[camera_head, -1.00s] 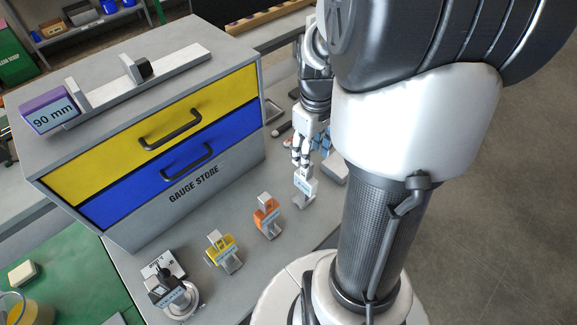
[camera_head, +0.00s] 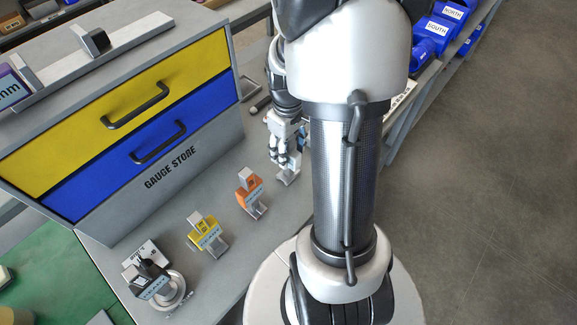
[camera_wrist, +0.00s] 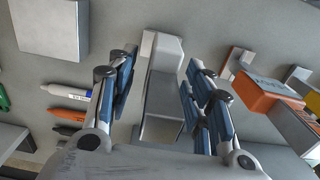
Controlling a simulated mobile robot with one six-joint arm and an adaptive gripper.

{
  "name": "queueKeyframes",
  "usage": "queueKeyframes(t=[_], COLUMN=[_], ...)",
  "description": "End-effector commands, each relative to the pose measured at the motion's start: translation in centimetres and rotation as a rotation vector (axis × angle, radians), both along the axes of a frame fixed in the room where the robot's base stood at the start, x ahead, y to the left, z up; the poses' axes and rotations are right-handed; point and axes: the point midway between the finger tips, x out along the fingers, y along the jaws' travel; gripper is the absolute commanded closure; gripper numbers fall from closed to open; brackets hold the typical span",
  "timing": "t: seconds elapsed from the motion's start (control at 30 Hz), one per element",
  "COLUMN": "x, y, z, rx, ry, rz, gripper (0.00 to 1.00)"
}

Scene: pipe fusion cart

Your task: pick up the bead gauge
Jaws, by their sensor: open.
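Several small gauges stand in a row on the grey bench: a black dial-like one (camera_head: 153,283), a yellow one (camera_head: 205,235), an orange one (camera_head: 249,194) and a pale grey one (camera_head: 289,179) at the far end. Their small labels are not legible, so I cannot tell by name which is the bead gauge. My gripper (camera_head: 284,152) is low over the pale grey one. In the wrist view the grey piece (camera_wrist: 163,100) lies between my open fingers (camera_wrist: 160,68), with a visible gap on each side. The orange gauge (camera_wrist: 262,92) is to the right there.
The gauge store (camera_head: 150,185), with yellow and blue drawers, stands left of the row. Several pens or markers (camera_wrist: 66,95) and a pale block (camera_wrist: 52,28) lie left of my fingers in the wrist view. Blue bins (camera_head: 440,25) are at the upper right.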

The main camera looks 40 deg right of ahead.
Motion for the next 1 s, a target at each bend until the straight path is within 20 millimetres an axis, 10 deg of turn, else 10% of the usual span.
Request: queueKeyframes(t=[1.0], x=[-0.01], y=[-0.01], z=[0.14], rx=[0.0], ry=[0.0], rz=[-0.001], gripper=[1.0])
